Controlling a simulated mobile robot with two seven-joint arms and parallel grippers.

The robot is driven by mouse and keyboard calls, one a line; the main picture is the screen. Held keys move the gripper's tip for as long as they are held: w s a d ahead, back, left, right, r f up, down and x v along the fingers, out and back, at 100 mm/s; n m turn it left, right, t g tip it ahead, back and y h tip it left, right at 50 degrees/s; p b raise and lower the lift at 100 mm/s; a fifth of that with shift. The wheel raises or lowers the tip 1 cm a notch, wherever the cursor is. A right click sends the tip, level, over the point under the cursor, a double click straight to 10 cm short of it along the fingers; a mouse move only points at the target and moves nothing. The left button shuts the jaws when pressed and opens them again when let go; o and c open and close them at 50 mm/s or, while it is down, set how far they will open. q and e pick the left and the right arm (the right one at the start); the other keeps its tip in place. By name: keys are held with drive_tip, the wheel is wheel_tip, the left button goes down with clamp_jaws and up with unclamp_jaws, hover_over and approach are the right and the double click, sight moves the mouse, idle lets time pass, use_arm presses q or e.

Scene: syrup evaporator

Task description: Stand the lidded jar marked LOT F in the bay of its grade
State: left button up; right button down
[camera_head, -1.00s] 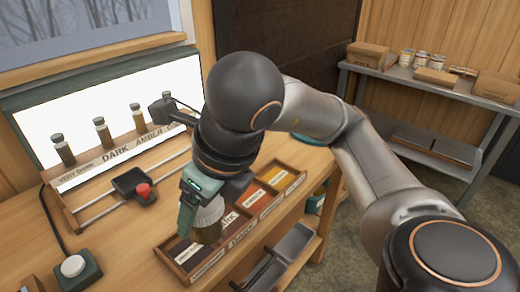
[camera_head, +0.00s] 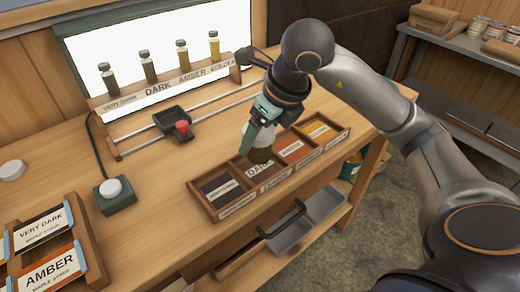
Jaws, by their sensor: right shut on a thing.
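My right gripper (camera_head: 256,124) is shut on the lidded jar (camera_head: 262,154), which has a pale lid and brown contents. No LOT F mark can be read on it. The jar is at the second bay from the left in the wooden tray (camera_head: 232,214), behind a card reading DARK. I cannot tell whether its base touches the bay floor. The tray's bays run from a near-black one (camera_head: 218,186) at left, through brown and red-orange (camera_head: 292,148), to yellow (camera_head: 318,130) at right. My left gripper is not in view.
A lit panel (camera_head: 150,50) stands behind a rack of several sample vials (camera_head: 149,68). A black slider with a red knob (camera_head: 182,128) sits on rails. A shelf (camera_head: 460,45) stands back right.

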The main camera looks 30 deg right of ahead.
sight(260, 148)
drive_tip(key=shift+w+d+f, duration=0.15)
drive_tip(key=shift+w+f, duration=0.05)
drive_tip(key=shift+f, duration=0.05)
drive_tip(key=f, duration=0.3)
drive_tip(key=shift+w+d, duration=0.25)
drive_tip(key=shift+f, duration=0.45)
drive_tip(key=shift+f+b, duration=0.25)
drive_tip(key=shift+b, duration=0.2)
unclamp_jaws()
drive_tip(key=shift+r, duration=0.1)
